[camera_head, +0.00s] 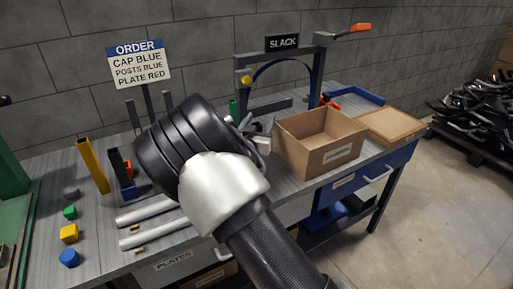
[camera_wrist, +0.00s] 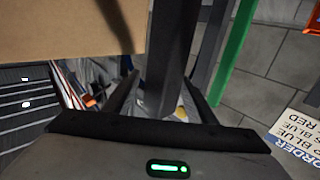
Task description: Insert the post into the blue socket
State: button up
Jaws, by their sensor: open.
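A blue socket-like base (camera_head: 129,192) sits on the bench at left, with a dark upright piece (camera_head: 116,163) standing at it; I cannot tell whether that piece is inserted. A yellow upright post (camera_head: 92,166) stands to its left. My gripper (camera_head: 252,132) is near the cardboard box, mostly hidden by my arm. In the wrist view my gripper (camera_wrist: 165,95) has its fingers apart. A dark vertical bar (camera_wrist: 172,45) shows between them; I cannot tell whether it is a post or part of the frame, or whether it touches the fingers.
The open cardboard box (camera_head: 318,142) is right of my gripper. The SLACK frame (camera_head: 318,78) stands behind. An order sign (camera_head: 140,64) reads cap blue, posts blue, plate red. Light rods (camera_head: 150,233) and small coloured blocks (camera_head: 69,233) lie at front left. A green upright (camera_wrist: 232,50) is close by.

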grip_shut()
